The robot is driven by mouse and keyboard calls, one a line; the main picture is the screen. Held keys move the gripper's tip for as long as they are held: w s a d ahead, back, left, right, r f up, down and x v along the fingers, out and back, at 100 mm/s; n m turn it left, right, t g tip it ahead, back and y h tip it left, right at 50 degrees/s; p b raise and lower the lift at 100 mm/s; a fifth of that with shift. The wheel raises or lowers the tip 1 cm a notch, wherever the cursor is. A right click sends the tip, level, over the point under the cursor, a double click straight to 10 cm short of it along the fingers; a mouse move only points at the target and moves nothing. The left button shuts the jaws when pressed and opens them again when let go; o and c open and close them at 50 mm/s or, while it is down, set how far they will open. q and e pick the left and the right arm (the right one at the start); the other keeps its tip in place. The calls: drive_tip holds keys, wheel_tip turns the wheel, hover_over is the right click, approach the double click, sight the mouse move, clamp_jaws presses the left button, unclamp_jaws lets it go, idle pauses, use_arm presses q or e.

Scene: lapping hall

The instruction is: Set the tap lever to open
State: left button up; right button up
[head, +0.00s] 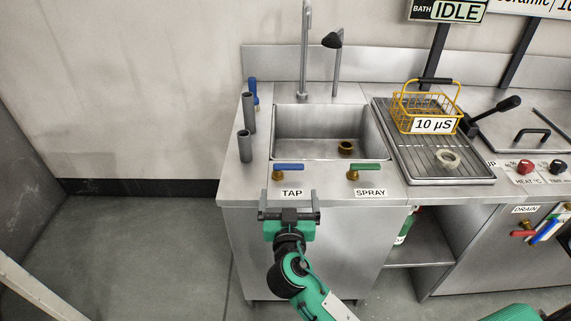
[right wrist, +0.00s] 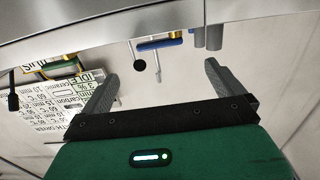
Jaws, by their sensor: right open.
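The blue tap lever (head: 289,167) sits on a brass valve at the sink's front edge, above a TAP label (head: 291,193). It lies sideways, its handle pointing right from the valve. It also shows in the right wrist view (right wrist: 160,43), above and beyond my fingers. My right gripper (head: 289,204) is open and empty, in front of the counter's front edge just below the TAP label, apart from the lever. In the right wrist view its two fingers (right wrist: 161,72) stand wide apart with nothing between them. My left gripper is not in view.
A green spray lever (head: 366,168) is right of the tap lever. Grey upright tubes (head: 244,146) stand on the counter's left. The sink (head: 305,132) has a tall spout (head: 304,50). A yellow basket (head: 402,112) stands on a rack at right. Open floor lies at left.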

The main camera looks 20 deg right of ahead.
sight(289, 169)
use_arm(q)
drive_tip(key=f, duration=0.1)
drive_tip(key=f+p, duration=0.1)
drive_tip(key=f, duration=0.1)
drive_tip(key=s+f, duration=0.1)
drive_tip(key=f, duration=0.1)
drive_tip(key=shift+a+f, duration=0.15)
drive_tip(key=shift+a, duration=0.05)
use_arm(e)
drive_tip(key=x, duration=1.2)
drive_tip(key=shift+f, duration=0.1)
drive_tip(key=shift+c, duration=0.2)
